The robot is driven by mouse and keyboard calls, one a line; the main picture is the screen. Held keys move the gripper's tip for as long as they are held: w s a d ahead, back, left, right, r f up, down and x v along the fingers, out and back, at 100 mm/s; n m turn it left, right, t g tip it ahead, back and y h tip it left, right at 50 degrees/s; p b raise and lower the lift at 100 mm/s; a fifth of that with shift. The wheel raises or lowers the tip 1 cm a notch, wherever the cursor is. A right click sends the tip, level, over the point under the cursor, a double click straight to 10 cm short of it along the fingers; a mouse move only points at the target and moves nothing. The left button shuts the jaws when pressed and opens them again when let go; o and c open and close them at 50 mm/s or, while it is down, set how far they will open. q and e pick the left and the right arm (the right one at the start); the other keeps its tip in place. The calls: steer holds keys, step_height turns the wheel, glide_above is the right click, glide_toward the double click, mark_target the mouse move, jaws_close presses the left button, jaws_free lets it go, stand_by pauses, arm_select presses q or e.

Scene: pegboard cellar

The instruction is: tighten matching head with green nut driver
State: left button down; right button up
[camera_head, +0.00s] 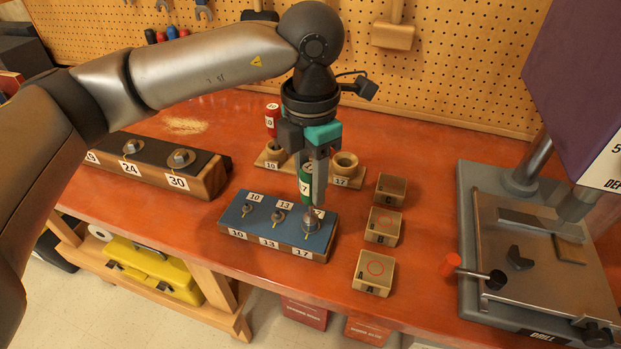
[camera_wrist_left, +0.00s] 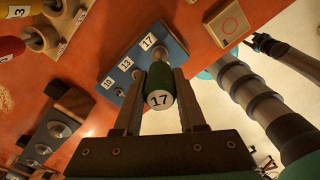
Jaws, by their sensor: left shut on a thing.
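My left gripper (camera_head: 313,188) is shut on the green nut driver (camera_head: 304,168), labelled 17, which also shows between the fingers in the left wrist view (camera_wrist_left: 160,85). It holds the driver over the 17 end of the blue-topped block (camera_head: 268,240). The block carries metal heads marked 10 (camera_head: 247,209), 13 (camera_head: 278,215) and 17 (camera_head: 310,224). The gripper and driver partly cover the 17 head and its top label. I cannot tell whether the socket touches that head.
A red driver (camera_head: 271,122) stands behind in the 10 holder; the 17 holder (camera_head: 345,165) is empty. Wooden blocks A (camera_head: 373,286), B (camera_head: 383,240) and C (camera_head: 391,200) stand to the right. A larger-head block (camera_head: 205,183) lies left, the drill press (camera_head: 475,205) right.

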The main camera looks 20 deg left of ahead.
arm_select(q)
steer(key=shift+r+p, duration=2.15)
steer(key=shift+r, duration=1.6)
steer(key=c, duration=1)
jaws_free()
steer(key=shift+c, duration=0.2)
jaws_close()
